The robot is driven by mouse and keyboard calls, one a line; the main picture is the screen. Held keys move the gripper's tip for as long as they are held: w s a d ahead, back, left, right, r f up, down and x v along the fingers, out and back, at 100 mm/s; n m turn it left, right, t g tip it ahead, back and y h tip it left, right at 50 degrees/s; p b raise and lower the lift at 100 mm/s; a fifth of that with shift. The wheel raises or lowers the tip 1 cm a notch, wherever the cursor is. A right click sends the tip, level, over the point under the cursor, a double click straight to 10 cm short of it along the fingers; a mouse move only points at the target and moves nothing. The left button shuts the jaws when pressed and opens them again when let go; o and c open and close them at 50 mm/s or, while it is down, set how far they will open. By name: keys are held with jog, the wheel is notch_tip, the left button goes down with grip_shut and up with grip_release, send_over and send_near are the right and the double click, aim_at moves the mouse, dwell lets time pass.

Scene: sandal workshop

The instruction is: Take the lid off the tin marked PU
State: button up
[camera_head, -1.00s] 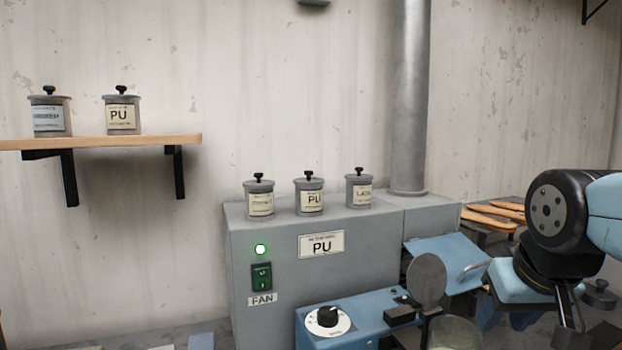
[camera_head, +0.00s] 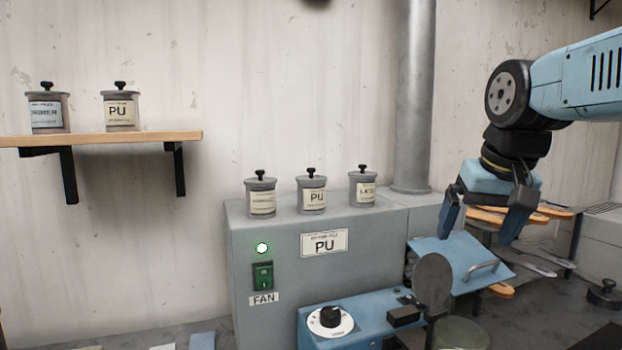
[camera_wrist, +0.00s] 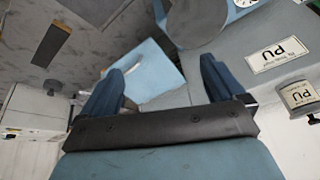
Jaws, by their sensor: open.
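One grey tin marked PU (camera_head: 312,198) stands upright on the grey cabinet, between two other tins. Its lid (camera_head: 311,181) has a black knob and sits on it. A tin with a PU label (camera_wrist: 300,97) shows upside down at the right edge of the wrist view. Another tin marked PU (camera_head: 119,113) stands lidded on the wall shelf. My gripper (camera_head: 482,222) is open and empty, well to the right of the cabinet tins, its fingers pointing down. Both fingers also show in the wrist view (camera_wrist: 165,85).
A labelled tin (camera_head: 262,203) stands left of the cabinet's PU tin and another (camera_head: 363,192) right of it. A grey pipe (camera_head: 412,100) rises behind. A blue machine (camera_head: 372,322) with a round grey disc (camera_head: 433,281) stands in front. Another tin (camera_head: 47,114) is on the shelf (camera_head: 160,137).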

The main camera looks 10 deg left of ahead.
jog(key=shift+o, duration=0.2)
jog(key=w+a+r+g, duration=0.1)
jog(key=w+a+r, duration=0.3)
jog(key=w+r, duration=0.3)
jog(key=shift+a+r, duration=0.4)
jog(key=shift+r, duration=0.3)
jog(key=w+a+r+g, duration=0.2)
jog(key=w+a+r, duration=0.8)
jog(key=a, duration=0.4)
jog(key=m+g, duration=0.1)
send_over(311, 174)
jog(key=shift+h, duration=0.3)
jog(key=f, duration=0.6)
jog(key=shift+w+d+f, duration=0.3)
jog(key=shift+a+f, duration=0.15)
jog(key=shift+f, duration=1.2)
jog(key=shift+a+f, duration=0.15)
jog(key=shift+f, duration=1.2)
jog(key=shift+c, duration=0.3)
jog(key=c, duration=1)
